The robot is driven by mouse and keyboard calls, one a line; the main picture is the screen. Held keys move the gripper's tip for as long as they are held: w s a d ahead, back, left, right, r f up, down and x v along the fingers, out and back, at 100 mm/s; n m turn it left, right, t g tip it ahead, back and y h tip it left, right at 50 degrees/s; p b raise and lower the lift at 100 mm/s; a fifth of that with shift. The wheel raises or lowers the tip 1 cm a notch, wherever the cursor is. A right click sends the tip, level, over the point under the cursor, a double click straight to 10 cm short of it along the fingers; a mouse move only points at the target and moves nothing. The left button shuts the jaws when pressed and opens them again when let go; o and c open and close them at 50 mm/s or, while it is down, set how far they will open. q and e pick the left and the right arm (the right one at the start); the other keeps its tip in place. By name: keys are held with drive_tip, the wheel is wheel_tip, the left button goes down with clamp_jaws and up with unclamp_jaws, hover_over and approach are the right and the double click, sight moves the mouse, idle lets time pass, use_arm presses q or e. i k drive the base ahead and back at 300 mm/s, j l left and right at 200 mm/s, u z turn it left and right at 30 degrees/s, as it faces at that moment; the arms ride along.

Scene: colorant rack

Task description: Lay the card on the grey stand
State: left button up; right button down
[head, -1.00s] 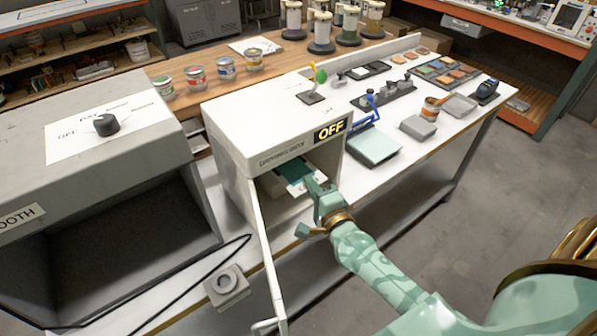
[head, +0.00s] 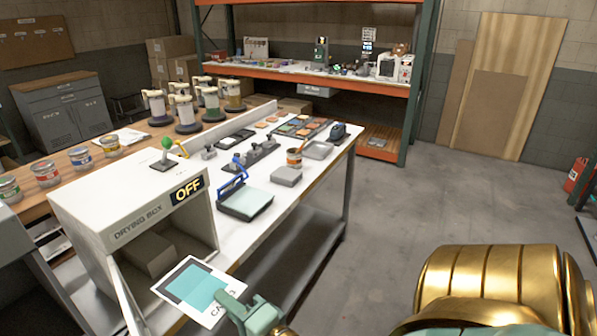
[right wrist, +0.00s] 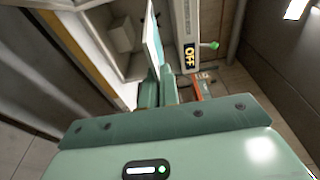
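The card (head: 195,290) has a white border, a teal patch and a dark band. It is in front of the open drying box (head: 140,222), clear of the box. My right gripper (head: 228,303) is shut on the card's near edge. In the right wrist view the card (right wrist: 154,40) shows nearly edge-on between the fingers (right wrist: 158,92). A low grey block (head: 286,175), which looks like the grey stand, sits on the white table, behind and right of the card. Its top is bare. My left gripper is out of view.
A pale-topped device with a blue handle (head: 236,185) stands between the box and the grey block.

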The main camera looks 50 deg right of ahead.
sight(297, 175)
drive_tip(key=i+l+z, duration=0.35)
drive_tip(key=l, duration=0.4)
drive_tip(key=i+l+z, duration=0.3)
drive_tip(key=l, duration=0.35)
drive_tip(key=i+l+z, duration=0.35)
drive_tip(key=i+l, duration=0.2)
